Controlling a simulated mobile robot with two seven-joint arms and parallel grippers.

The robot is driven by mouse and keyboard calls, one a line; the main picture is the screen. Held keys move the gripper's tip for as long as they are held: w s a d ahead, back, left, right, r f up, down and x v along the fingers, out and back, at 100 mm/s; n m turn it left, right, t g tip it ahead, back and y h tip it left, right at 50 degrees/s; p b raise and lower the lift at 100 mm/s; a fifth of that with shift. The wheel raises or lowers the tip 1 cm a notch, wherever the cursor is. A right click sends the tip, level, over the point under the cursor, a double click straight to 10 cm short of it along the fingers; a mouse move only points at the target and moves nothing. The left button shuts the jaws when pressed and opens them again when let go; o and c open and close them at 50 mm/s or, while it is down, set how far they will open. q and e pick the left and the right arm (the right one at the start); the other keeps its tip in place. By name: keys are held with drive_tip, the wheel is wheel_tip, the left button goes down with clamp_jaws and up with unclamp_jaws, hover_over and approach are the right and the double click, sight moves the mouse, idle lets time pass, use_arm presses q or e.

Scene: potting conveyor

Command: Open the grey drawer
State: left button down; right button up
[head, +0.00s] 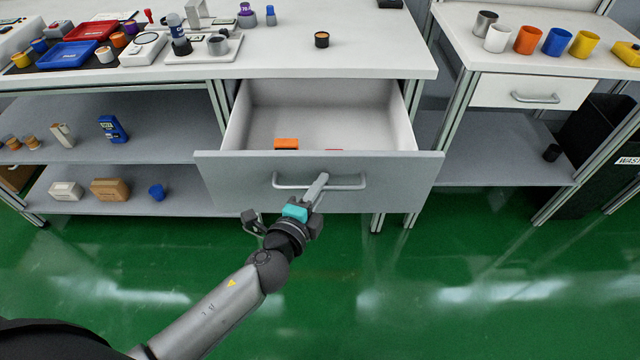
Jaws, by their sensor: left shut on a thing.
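The grey drawer (225,183) is pulled out from under the white bench. Its pale inside shows, with an orange item (286,144) near the front and a small reddish thing partly hidden behind the front panel. The drawer's bar handle (350,187) is on the middle of the grey front. My left gripper (318,183) is at the handle, shut on it near the middle of the bar. My right gripper does not show.
The white bench top (370,55) above holds trays, a microscope-like device and a small black jar (321,39). A second bench at right has coloured cups and a closed white drawer (532,92). The green floor (420,290) in front is clear.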

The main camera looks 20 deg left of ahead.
use_arm(q)
drive_tip(key=c, duration=1.2)
unclamp_jaws()
drive_tip(key=shift+o, duration=0.2)
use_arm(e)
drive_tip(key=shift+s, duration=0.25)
use_arm(q)
drive_tip(key=shift+s, duration=0.1)
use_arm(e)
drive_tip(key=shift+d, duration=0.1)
use_arm(q)
drive_tip(key=b+v, duration=0.2)
drive_tip(key=v, duration=1.3)
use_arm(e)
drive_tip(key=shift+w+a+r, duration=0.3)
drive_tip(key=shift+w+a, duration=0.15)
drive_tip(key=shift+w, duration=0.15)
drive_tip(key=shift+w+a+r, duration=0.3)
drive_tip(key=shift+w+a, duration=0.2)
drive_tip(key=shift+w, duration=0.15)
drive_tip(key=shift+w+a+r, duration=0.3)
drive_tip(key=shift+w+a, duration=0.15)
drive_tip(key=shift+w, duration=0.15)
